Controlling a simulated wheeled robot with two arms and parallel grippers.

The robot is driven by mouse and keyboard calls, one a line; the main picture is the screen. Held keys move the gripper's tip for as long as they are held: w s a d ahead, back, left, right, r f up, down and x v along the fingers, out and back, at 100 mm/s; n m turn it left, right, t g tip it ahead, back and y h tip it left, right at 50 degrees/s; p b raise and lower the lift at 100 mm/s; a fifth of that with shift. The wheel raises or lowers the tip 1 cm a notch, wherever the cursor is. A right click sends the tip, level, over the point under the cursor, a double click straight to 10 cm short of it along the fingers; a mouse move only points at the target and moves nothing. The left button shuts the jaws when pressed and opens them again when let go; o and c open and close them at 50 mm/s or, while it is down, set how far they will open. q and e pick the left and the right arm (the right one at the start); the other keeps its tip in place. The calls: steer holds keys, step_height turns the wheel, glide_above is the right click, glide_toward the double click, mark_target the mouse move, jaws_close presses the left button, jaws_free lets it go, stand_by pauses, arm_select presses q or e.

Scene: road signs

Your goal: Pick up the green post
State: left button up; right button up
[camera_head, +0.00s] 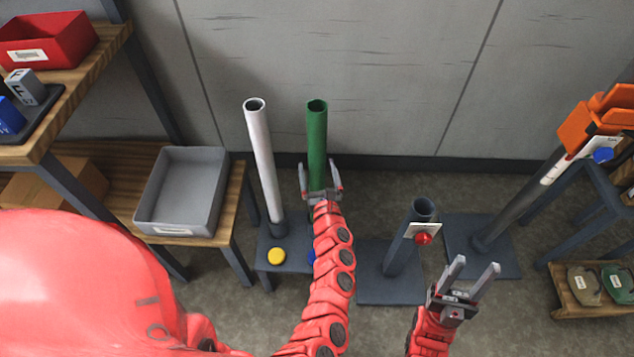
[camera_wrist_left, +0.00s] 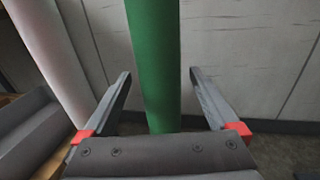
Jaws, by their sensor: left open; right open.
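The green post (camera_head: 317,140) is an upright hollow tube, standing beside a white post near the wall. Its lower part is hidden behind my left arm. My left gripper (camera_head: 320,172) is open, with one finger on each side of the green post. In the left wrist view the green post (camera_wrist_left: 154,60) runs between the two open fingers (camera_wrist_left: 158,78), with gaps visible on both sides. My right gripper (camera_head: 471,273) is open and empty, low at the right in the head view.
The white post (camera_head: 263,160) stands close on the left, in a dark base with a yellow button (camera_head: 276,256). A grey bin (camera_head: 182,190) sits on a wooden shelf. A short empty dark socket (camera_head: 408,240) and a tilted dark pole (camera_head: 515,205) stand to the right.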

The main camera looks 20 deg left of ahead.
arm_select(q)
steer(key=shift+w+a, duration=0.25)
steer(key=shift+w, duration=0.2)
jaws_close()
stand_by(0.3)
